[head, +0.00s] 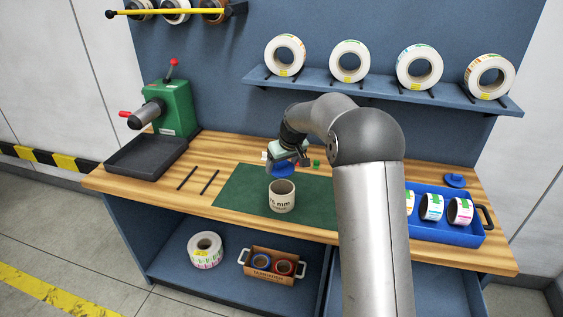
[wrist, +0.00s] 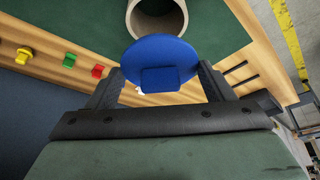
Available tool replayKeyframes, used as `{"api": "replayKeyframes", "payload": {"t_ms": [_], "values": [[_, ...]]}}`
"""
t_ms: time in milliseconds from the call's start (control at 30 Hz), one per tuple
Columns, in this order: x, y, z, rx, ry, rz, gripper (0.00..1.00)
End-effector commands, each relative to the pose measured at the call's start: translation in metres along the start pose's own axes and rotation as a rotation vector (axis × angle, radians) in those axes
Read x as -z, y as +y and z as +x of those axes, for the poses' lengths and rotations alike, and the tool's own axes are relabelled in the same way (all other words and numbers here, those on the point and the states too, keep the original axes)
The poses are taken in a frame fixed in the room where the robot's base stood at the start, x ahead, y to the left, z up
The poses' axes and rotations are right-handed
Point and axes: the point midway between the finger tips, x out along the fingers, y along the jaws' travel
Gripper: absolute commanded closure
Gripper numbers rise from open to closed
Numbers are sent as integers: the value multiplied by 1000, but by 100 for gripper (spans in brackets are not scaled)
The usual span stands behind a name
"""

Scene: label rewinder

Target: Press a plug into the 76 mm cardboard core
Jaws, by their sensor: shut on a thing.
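The cardboard core (head: 282,198), marked in mm, stands upright on the green mat (head: 235,190) with its open end up. My gripper (head: 284,160) is above the bench, just behind the core. It is shut on a blue plug (head: 281,171). In the wrist view the plug (wrist: 160,52) is a round blue disc with a square grip block between the two fingers. The core's open mouth (wrist: 157,18) shows beyond the disc, partly cut off by the picture's top edge. The plug is apart from the core. A second blue plug (head: 455,181) lies on the bench at the right.
A blue crate (head: 452,235) with label rolls stands at the right. A green rewinder (head: 172,108) and dark tray (head: 145,158) are at the left, near two black rods (head: 209,182). Small yellow (wrist: 24,55), green (wrist: 69,60) and red (wrist: 97,71) blocks lie near my gripper.

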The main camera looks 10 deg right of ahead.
Motion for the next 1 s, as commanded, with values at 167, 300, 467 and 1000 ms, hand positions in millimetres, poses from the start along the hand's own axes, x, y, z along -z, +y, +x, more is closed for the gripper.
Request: {"api": "replayKeyframes", "payload": {"t_ms": [167,300,467,1000], "values": [[-2,0,4,0,0,0,47],[-4,0,10,0,0,0,47],[-8,0,19,0,0,0,47],[-20,0,49,0,0,-1,47]]}}
